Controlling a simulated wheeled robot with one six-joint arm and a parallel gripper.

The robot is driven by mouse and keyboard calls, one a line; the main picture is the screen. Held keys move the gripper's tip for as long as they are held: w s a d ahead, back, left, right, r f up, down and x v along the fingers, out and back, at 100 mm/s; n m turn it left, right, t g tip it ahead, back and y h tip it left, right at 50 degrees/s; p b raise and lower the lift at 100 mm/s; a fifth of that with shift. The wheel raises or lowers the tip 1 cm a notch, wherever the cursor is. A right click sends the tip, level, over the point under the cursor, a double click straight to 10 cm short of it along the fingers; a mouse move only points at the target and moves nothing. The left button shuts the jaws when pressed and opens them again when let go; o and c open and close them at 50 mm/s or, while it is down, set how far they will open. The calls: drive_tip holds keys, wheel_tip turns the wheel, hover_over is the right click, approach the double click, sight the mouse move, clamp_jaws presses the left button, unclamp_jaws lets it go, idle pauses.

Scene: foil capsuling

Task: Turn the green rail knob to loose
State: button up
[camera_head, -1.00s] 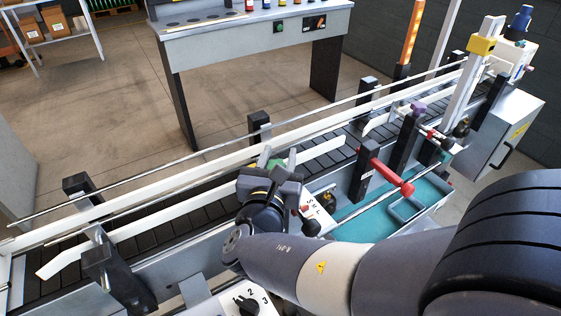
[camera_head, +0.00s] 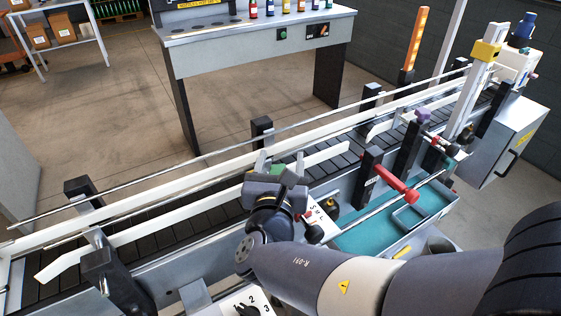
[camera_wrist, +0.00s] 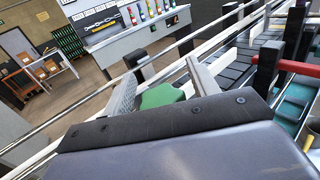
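The green rail knob (camera_wrist: 162,96) shows in the wrist view between my two fingers, its lower part hidden by the gripper body. In the head view only a bit of the green knob (camera_head: 279,169) shows behind my gripper (camera_head: 281,163). In the wrist view my gripper (camera_wrist: 163,82) has its fingers well apart, one on each side of the knob. I cannot tell whether either finger touches it. The knob's pointer and any loose or tight marking are hidden.
The conveyor (camera_head: 205,205) with white guide rails runs diagonally past my gripper. A red-handled lever (camera_head: 396,184) on a black post (camera_head: 366,178) stands to the right. A purple knob (camera_head: 423,116) lies beyond it. A panel with a selector dial (camera_head: 247,309) sits below my arm.

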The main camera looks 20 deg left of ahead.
drive_tip(key=v, duration=1.1)
drive_tip(key=shift+b, duration=0.35)
drive_tip(key=shift+w, duration=0.1)
drive_tip(key=s+a+m+h+p, duration=0.25)
drive_tip(key=a+m+h, duration=0.4)
drive_tip(key=h, duration=0.45)
drive_tip(key=shift+m+g, duration=0.3)
drive_tip(key=shift+m, duration=0.05)
drive_tip(key=p+x, duration=0.1)
drive_tip(key=x, duration=1)
drive_tip(key=shift+w+d+r, duration=0.1)
drive_tip(key=shift+w+d, duration=0.15)
drive_tip(key=shift+w, duration=0.05)
